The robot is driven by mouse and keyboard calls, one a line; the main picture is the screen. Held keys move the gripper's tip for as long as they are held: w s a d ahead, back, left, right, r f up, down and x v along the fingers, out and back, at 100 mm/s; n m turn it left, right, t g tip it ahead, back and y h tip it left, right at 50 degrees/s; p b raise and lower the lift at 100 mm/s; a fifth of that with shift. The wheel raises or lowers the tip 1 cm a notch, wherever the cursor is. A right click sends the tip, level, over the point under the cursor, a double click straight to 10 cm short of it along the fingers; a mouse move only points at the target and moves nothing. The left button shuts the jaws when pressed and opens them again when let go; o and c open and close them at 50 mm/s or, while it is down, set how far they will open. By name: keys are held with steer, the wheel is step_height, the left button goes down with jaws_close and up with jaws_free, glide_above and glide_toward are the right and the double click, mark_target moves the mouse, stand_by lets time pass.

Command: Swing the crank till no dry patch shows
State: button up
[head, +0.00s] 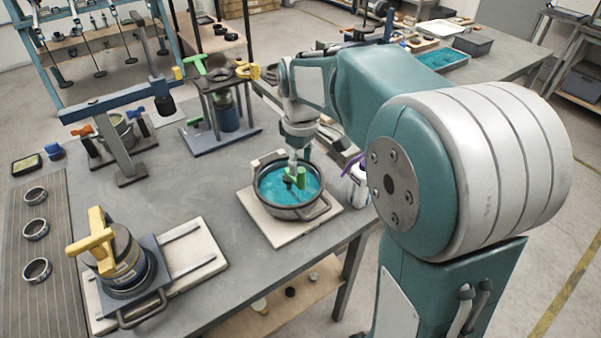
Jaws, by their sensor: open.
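A round dark pan (265,205) with side handles sits on a pale square board (285,235) near the table's right edge. Teal material (272,185) covers the part of its inside that shows. A small green upright grip (301,178), which looks like the crank's handle, stands in the pan, right of its middle. My gripper (296,174) points down into the pan at the green grip, with its jaws open. Whether the fingers touch the grip cannot be told at this size. My gripper covers part of the teal surface, so I cannot tell whether a dry patch is there.
A yellow-handled canister (120,258) stands on a railed board at the front left. A green-handled press (222,108) and a blue-armed stand (122,150) stand behind. A white bottle with purple (357,180) is close right of the pan. Bare tabletop (215,190) lies left of the pan.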

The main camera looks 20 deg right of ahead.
mark_target(300, 170)
steer(key=shift+f, duration=2.1)
jaws_close()
steer(key=shift+a, duration=0.1)
steer(key=m, duration=0.1)
steer(key=a+m, duration=0.1)
steer(key=m, duration=0.1)
steer(key=shift+s+a, duration=0.2)
steer(key=m, duration=0.1)
steer(key=a+m, duration=0.1)
steer(key=m, duration=0.2)
steer(key=shift+w+a, duration=0.15)
steer(key=shift+a, duration=0.15)
steer(key=m, duration=0.1)
steer(key=a+m, duration=0.1)
steer(key=m, duration=0.1)
steer(key=shift+w+a+m, duration=0.25)
steer(key=shift+w+m, duration=0.1)
steer(key=shift+m, duration=0.05)
steer(key=shift+w+a+m, duration=0.35)
steer(key=shift+m, duration=0.65)
steer(key=shift+w+a+m, duration=0.3)
steer(key=shift+m, duration=0.7)
